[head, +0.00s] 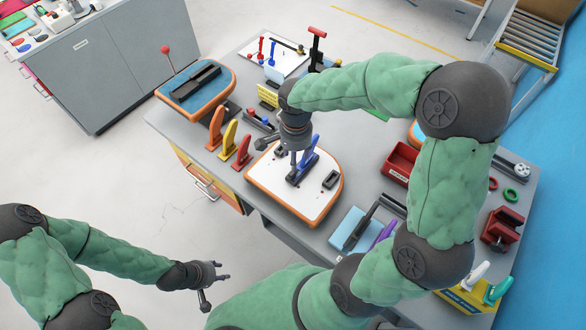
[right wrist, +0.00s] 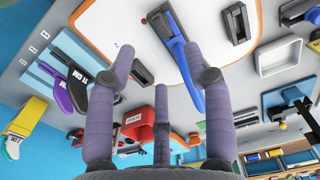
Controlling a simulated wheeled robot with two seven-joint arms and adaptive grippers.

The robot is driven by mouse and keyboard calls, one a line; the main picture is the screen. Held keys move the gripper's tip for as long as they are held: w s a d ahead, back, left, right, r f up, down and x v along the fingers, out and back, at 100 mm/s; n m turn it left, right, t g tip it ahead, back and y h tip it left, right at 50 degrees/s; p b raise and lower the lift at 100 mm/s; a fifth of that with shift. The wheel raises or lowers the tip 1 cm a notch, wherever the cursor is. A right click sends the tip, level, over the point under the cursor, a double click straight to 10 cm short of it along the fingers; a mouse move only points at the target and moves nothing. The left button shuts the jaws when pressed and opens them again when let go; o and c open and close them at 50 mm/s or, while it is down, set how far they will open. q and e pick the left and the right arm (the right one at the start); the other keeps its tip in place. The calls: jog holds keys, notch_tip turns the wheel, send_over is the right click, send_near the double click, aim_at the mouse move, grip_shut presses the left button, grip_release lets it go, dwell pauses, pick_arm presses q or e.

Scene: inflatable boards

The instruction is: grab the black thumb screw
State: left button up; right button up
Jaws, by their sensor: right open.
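My right gripper (head: 300,162) reaches down over the white board with an orange rim (head: 268,181). Its purple fingers are spread in the right wrist view (right wrist: 165,75), with nothing between them. A blue lever on a dark base (head: 305,165) stands on the board at the fingers; in the right wrist view the blue lever (right wrist: 187,70) passes beside the right finger. A black block (head: 331,180) sits on the board to the right. I cannot surely pick out the black thumb screw; the gripper may hide it. My left gripper (head: 220,272) is open and empty, away from the table.
Orange, yellow and red upright pieces (head: 228,139) stand left of the board. A blue board (head: 168,92) lies farther back. A red bin (head: 398,163) is to the right, and a light blue pad (head: 349,229) holds black and purple tools. My right arm crosses the right side.

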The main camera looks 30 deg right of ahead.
aim_at(293, 176)
jog(key=f, duration=0.3)
jog(key=shift+w+d+f, duration=0.1)
jog(key=shift+w+f, duration=0.05)
jog(key=shift+w, duration=0.05)
jog(key=shift+s+f+b, duration=0.15)
jog(key=shift+f+b, duration=0.15)
jog(key=shift+f, duration=0.2)
jog(key=f, duration=0.4)
jog(key=shift+a+f+b, duration=0.15)
jog(key=shift+a+b, duration=0.15)
jog(key=shift+b, duration=0.1)
jog(key=c, duration=0.9)
